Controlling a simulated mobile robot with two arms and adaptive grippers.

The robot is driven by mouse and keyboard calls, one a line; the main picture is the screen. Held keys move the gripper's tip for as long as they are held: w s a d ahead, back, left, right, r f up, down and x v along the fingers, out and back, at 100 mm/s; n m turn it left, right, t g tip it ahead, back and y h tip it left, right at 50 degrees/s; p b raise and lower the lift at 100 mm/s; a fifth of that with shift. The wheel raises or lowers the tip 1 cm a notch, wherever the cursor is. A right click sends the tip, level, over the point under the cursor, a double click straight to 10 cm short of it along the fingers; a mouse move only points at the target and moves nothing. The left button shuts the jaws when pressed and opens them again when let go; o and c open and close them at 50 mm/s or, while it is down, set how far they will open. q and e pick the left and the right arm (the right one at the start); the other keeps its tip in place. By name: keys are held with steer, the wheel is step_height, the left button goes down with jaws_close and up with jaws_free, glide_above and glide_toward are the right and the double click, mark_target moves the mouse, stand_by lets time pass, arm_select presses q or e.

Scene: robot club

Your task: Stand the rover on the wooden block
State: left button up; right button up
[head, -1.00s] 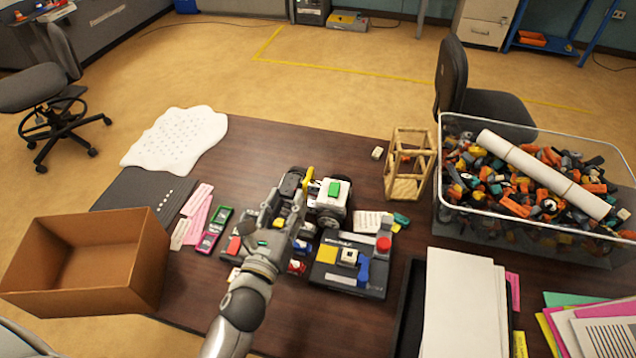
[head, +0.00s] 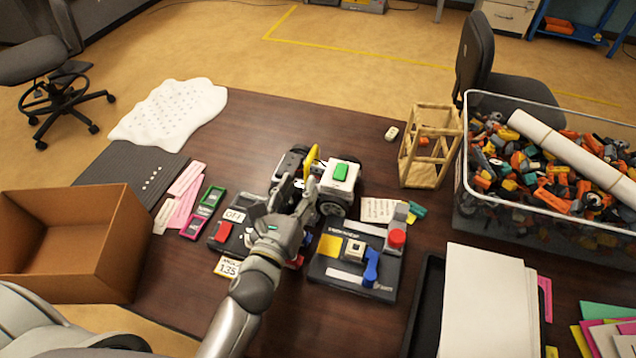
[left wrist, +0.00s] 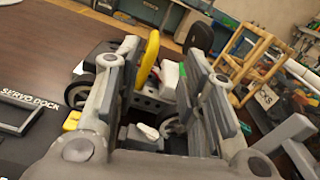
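The rover (head: 341,178) has a white body with a green top piece, black wheels and an upright yellow handle (head: 313,160). It stands on the dark table behind the boxes. My left gripper (head: 297,188) is at the rover's near side. In the left wrist view its fingers (left wrist: 163,52) are apart, with the yellow handle (left wrist: 148,58) and part of the rover (left wrist: 168,76) showing between and beyond them. I cannot tell whether they touch it. My right gripper is not in view. I cannot make out a solid wooden block; an open wooden stick frame (head: 430,145) stands to the right.
A servo dock (head: 325,269) and another dark device (head: 228,237) lie in front of the rover. A cardboard box (head: 122,240) is at left, a clear bin of parts (head: 468,200) at right, a black tray with papers (head: 428,310) in front.

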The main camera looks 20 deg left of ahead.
mark_target(308, 162)
arm_select(q)
steer(key=shift+w+f, duration=0.2)
steer(key=shift+w, duration=0.25)
steer(key=w+p, duration=0.1)
steer(key=w, duration=0.4)
steer(key=shift+w, duration=0.15)
steer(key=shift+w+a+p, duration=0.1)
steer(key=shift+w+p, duration=0.25)
steer(key=shift+w, duration=2)
steer(key=shift+c, duration=0.2)
jaws_close()
steer(key=shift+r, duration=0.2)
